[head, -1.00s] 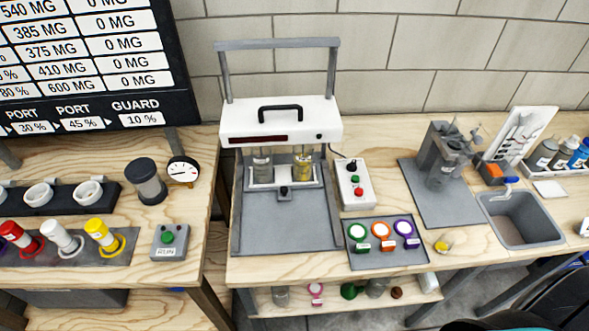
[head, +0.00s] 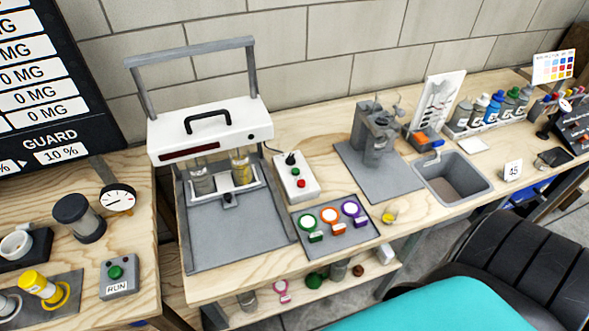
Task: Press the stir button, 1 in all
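A white control box (head: 295,178) stands on the bench right of the white-topped machine (head: 207,128). It carries a black knob (head: 290,159), a green button (head: 296,171) and a red button (head: 301,184). I can read no stir label on it. The machine holds two clear vessels, one grey (head: 202,179) and one yellowish (head: 241,168), under its head. A separate grey box marked RUN with a green button (head: 115,272) sits on the left bench. Neither of my grippers is in view.
A dark tray (head: 336,239) with green, orange and purple ringed pieces lies just in front of the control box. A grey stand (head: 375,135), a sink (head: 452,178) and bottles (head: 494,107) are to the right. A black chair (head: 520,250) and teal surface (head: 440,305) fill the lower right.

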